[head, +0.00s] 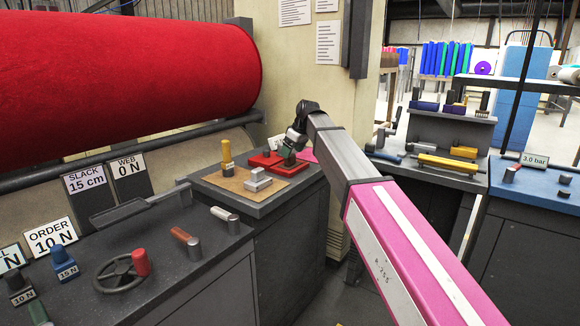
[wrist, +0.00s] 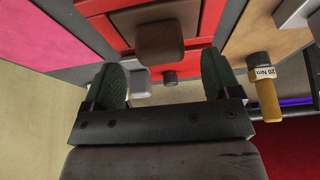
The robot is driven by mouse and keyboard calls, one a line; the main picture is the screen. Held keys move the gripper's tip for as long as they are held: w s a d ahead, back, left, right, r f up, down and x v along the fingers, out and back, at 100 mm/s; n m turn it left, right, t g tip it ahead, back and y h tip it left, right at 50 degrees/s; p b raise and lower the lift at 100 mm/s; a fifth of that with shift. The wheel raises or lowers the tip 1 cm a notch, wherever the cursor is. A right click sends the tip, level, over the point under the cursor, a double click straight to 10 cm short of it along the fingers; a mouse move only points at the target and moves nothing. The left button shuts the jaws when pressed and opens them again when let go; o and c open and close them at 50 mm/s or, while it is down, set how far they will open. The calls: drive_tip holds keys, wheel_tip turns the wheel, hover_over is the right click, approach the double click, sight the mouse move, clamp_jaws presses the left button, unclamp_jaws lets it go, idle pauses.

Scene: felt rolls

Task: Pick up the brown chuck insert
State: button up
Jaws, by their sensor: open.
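The brown chuck insert (wrist: 160,42) is a rounded dark brown block on a red tray (wrist: 196,22) in the wrist view. My gripper (wrist: 162,66) is open, with one green finger on each side below the insert in the picture. Nothing is held between the fingers. In the head view my gripper (head: 288,153) is low over the right part of the red tray (head: 262,160). I cannot clearly make out the insert there, as the gripper covers part of the tray.
A large red felt roll (head: 130,75) hangs behind. A handwheel (head: 118,272) is on the near bench.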

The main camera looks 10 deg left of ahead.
drive_tip(key=x, duration=0.3)
drive_tip(key=shift+a+f, duration=0.1)
drive_tip(key=c, duration=1.2)
drive_tip(key=shift+r, duration=0.65)
drive_tip(key=r, duration=0.3)
drive_tip(key=shift+s+a+r, duration=0.2)
drive_tip(key=shift+a, duration=0.1)
drive_tip(key=s+a+r, duration=0.4)
drive_tip(key=a, duration=0.1)
drive_tip(key=s+a+r, duration=0.2)
drive_tip(key=a, duration=0.1)
drive_tip(key=shift+s+a+r, duration=0.2)
drive_tip(key=shift+s+a, duration=0.05)
drive_tip(key=shift+s, duration=0.15)
